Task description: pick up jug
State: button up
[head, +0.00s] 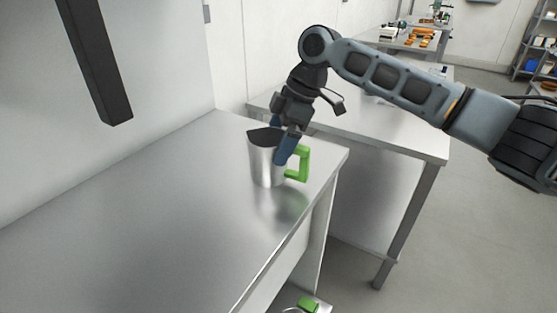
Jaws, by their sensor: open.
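The jug (262,165) is a silver metal vessel with a bright green handle (304,163) on its right side. It stands upright on the metal counter near the right end. My gripper (281,153) is open and points down at the jug, with its blue fingers at the jug's rim and handle side. One finger shows in front of the jug's right wall, between the body and the handle. The other finger is partly hidden behind the jug, so I cannot tell whether the fingers touch it.
The metal counter (130,220) is clear to the left of the jug. A second metal table (385,128) stands behind to the right. Another green-handled item (308,304) shows on a lower shelf. A dark bar (95,60) hangs at upper left.

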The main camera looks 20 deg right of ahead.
jog(key=shift+x, duration=1.85)
jog(key=shift+c, duration=0.5)
jog(key=c, duration=0.6)
jog(key=shift+c, duration=0.3)
jog(key=shift+r, duration=0.15)
